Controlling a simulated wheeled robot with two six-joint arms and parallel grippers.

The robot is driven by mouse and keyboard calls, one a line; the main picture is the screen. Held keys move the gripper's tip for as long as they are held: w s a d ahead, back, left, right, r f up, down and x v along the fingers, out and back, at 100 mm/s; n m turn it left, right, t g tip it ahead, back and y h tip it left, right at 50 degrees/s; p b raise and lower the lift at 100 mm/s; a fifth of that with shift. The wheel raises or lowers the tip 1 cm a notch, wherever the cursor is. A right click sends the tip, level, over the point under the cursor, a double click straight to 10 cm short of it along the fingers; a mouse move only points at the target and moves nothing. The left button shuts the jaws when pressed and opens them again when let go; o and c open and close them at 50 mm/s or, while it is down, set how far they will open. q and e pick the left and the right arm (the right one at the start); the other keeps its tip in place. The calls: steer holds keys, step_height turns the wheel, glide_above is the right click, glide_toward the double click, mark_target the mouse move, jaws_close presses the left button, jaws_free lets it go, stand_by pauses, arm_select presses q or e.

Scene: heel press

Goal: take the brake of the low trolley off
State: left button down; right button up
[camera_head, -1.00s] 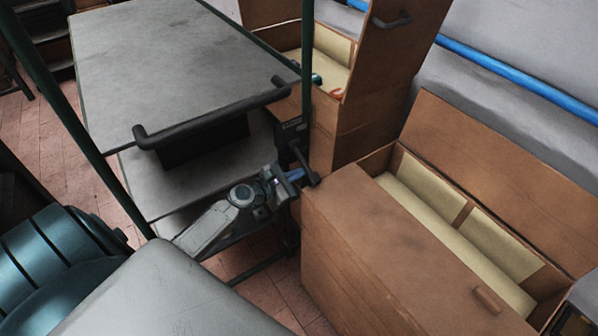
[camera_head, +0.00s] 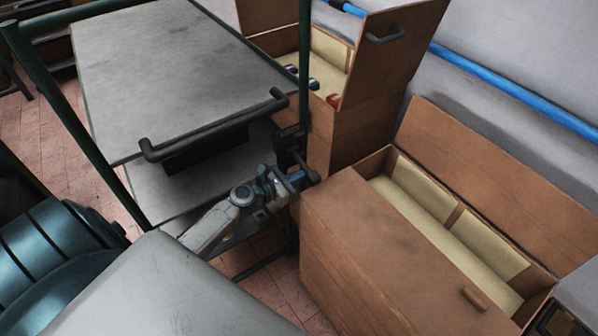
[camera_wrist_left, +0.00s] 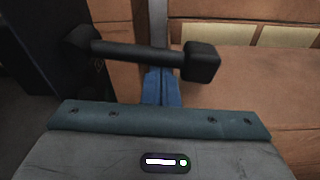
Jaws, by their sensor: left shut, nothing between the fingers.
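The trolley (camera_head: 165,60) has grey shelves, dark green posts and a black push handle (camera_head: 215,130). A black lever (camera_head: 303,164) sticks out from a dark housing (camera_head: 290,142) near the trolley's right-hand corner. My left gripper (camera_head: 297,181) is shut and empty, right at this lever. In the left wrist view the lever (camera_wrist_left: 135,52) runs across as a bar with a block at its free end. The blue closed fingertips (camera_wrist_left: 161,84) are just below the bar and partly overlapped by it; I cannot tell whether they touch. My right gripper is not in view.
A wooden crate (camera_head: 370,250) with a padded, partly open top stands close right of my left gripper. Another open wooden crate (camera_head: 345,140) stands behind the lever, with small items inside. A blue pipe (camera_head: 510,85) runs along the wall. Brick floor (camera_head: 280,290) shows below the arm.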

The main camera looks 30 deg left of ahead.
mark_target(301, 164)
arm_select(q)
step_height(301, 164, up, 5)
steer(key=n+h+p, duration=0.1)
steer(key=n+p, duration=0.4)
steer(key=p, duration=0.1)
steer(key=shift+d, duration=0.15)
steer(key=shift+r+p, duration=0.2)
steer(key=shift+p, duration=0.3)
steer(key=shift+f, duration=0.1)
